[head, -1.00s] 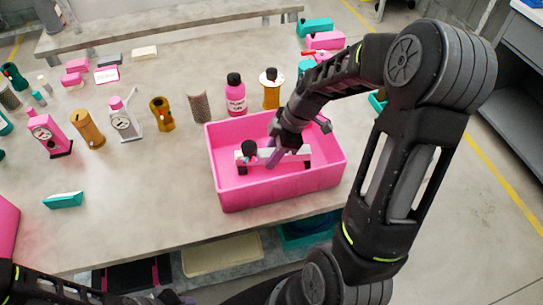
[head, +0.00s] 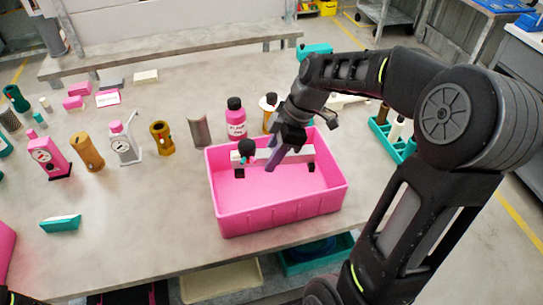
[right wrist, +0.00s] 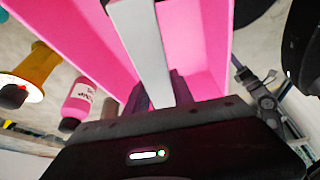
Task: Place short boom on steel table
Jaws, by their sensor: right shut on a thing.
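The short boom (head: 298,156) is a pale bar with a black knob at its left end and small black feet. In the head view it is over the inside of the pink bin (head: 285,212), near the back wall. My right gripper (head: 275,160) is shut on the boom near its middle. The right wrist view shows the pale bar (right wrist: 142,50) between the fingers, with pink bin walls around it. The grey table (head: 130,225) bears the bin.
A pink bottle (head: 236,118), a grey cylinder (head: 199,131) and an ochre part (head: 161,138) stand behind and left of the bin. A teal block (head: 60,223) lies at the left front. A teal rack (head: 380,133) is at the right.

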